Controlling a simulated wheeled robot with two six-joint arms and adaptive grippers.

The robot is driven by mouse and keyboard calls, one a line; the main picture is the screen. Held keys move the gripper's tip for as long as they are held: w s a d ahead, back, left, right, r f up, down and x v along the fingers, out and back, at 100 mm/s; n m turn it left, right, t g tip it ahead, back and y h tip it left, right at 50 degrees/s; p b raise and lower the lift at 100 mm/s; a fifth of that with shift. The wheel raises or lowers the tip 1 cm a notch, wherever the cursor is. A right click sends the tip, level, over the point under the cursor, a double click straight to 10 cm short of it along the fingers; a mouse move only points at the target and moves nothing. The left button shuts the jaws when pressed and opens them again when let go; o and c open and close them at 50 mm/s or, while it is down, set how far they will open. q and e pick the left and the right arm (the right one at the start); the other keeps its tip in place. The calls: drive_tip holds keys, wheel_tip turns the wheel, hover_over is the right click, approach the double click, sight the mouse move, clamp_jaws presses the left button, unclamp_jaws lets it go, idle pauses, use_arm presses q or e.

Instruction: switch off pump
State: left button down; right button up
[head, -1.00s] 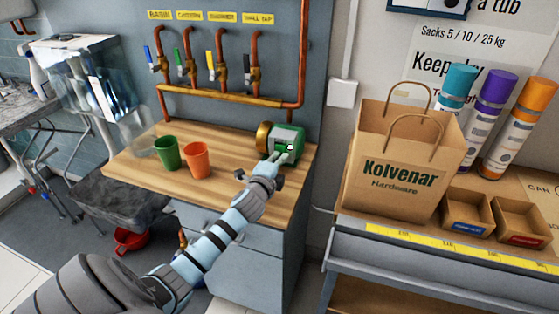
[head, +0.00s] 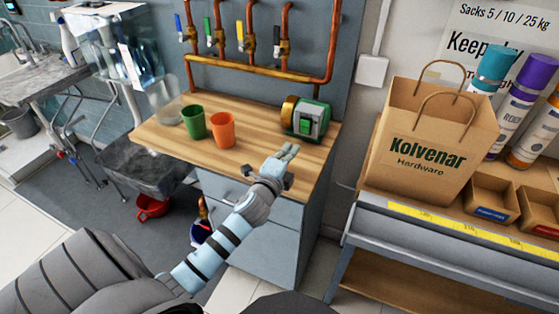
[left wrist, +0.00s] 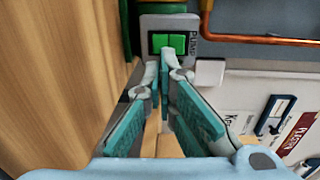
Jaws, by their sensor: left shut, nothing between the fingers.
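The pump (head: 318,108) is a green machine with a brass front end and a grey end plate, standing at the right back of the wooden counter. Its green rocker switch (head: 305,127) faces me. In the left wrist view the switch (left wrist: 178,43) is bright green beside the label "PUMP". My left gripper (head: 290,149) is shut and empty, in front of and below the pump in the head view. In the left wrist view its fingertips (left wrist: 166,60) overlap the switch's lower edge; the head view shows a gap from the pump. My right gripper is not in view.
A green cup (head: 194,122) and an orange cup (head: 222,130) stand left of the pump. Copper pipes (head: 260,70) with coloured valve handles run behind. A paper bag (head: 430,140) stands on the right-hand shelf. The counter front (head: 265,160) is clear.

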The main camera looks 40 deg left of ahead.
use_arm(q)
drive_tip(key=s, duration=0.1)
drive_tip(key=s+d, duration=0.1)
drive_tip(key=s, duration=0.1)
drive_tip(key=shift+s+d+f, duration=0.25)
drive_tip(key=shift+s+d, duration=0.05)
drive_tip(key=shift+s+r, duration=0.1)
drive_tip(key=shift+s, duration=0.45)
